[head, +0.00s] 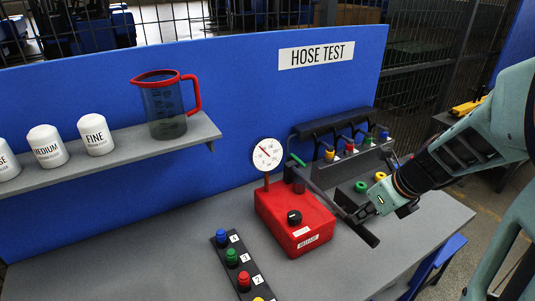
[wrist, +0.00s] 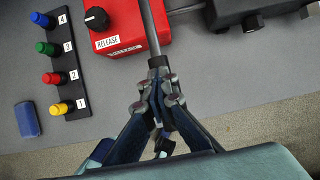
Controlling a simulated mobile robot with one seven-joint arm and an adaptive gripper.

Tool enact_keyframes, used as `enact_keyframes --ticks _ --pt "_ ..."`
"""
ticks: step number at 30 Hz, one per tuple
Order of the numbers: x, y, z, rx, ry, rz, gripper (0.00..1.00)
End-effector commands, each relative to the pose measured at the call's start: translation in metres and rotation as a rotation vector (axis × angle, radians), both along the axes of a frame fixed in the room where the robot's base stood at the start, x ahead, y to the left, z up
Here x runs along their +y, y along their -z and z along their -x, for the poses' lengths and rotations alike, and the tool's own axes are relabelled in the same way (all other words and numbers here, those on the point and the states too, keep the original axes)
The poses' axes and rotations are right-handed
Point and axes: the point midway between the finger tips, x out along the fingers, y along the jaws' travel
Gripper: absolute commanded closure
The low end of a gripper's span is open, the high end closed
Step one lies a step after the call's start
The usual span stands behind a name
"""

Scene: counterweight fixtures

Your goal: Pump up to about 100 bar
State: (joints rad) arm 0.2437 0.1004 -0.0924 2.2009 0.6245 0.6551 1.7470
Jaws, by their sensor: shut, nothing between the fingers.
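The red pump box (head: 295,218) stands on the grey bench, with a black knob (head: 294,216) and a RELEASE label. It also shows in the wrist view (wrist: 112,35). A white round gauge (head: 267,154) rises from its back left; its numbers are too small to read. The pump lever (head: 345,217) slopes from the box's back right down toward the front right, ending in a dark grip. My gripper (head: 372,208) is shut beside the lever. In the wrist view the closed fingers (wrist: 160,84) meet the lever's line (wrist: 151,30); I cannot tell whether they touch it.
A black strip with numbered coloured plugs (head: 240,263) lies left of the pump. Behind right is a grey fixture (head: 345,170) with coloured fittings. A shelf (head: 120,150) on the blue panel holds a jug (head: 166,108) and white canisters. A blue block (wrist: 28,119) lies near the strip.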

Motion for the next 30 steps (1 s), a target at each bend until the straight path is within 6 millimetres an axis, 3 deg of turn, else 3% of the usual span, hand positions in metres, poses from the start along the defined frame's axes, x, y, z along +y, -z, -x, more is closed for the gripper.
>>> enact_keyframes --ticks 11,14,30 --pt "0.001 0.023 0.001 0.004 -0.001 -0.002 1.0" --pt "0.001 0.018 0.001 0.003 -0.001 -0.003 1.0" --pt "0.0 -0.058 0.0 0.0 0.001 0.0 1.0"
